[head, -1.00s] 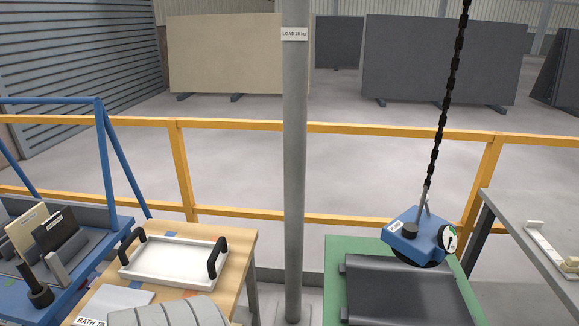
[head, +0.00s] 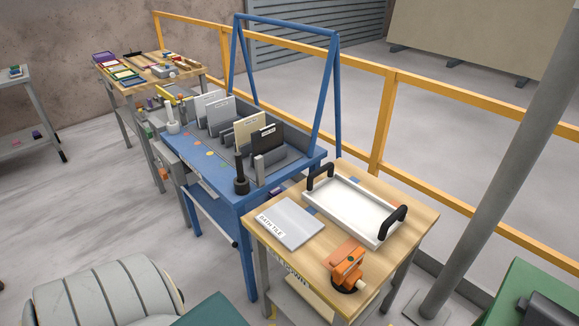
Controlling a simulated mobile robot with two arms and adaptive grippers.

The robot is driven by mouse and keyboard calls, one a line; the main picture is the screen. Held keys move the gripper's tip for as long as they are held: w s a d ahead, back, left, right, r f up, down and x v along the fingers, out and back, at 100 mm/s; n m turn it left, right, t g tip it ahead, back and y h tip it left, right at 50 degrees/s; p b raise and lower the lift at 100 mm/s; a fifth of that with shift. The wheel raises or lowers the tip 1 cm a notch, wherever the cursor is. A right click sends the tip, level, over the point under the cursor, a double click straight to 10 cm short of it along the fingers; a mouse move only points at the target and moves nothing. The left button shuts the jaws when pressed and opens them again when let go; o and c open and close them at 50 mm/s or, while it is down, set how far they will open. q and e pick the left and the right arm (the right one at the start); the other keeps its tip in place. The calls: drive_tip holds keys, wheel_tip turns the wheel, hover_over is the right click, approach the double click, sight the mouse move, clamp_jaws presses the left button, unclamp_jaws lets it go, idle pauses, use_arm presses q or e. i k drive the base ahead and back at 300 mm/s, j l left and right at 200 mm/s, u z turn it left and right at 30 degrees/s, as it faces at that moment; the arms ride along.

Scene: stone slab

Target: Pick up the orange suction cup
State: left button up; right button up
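The orange suction cup (head: 347,265) stands on the front right part of a wooden table (head: 420,216) in the head view. It has an orange body, a dark round base and a pale knob at its lower right. Nothing is touching it from above. A grey rounded arm part of mine shows at the lower left, but no gripper fingers are in view.
A white tray (head: 345,212) with black handles and a grey bath tile (head: 290,222) share the wooden table. A blue rack (head: 215,180) holding upright slabs stands left. A grey post (head: 500,170) and a green surface (head: 515,290) are at right. Yellow railing (head: 383,120) runs behind.

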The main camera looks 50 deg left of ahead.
sight(348, 270)
drive_tip(key=u, duration=0.9)
drive_tip(key=j+z, duration=0.35)
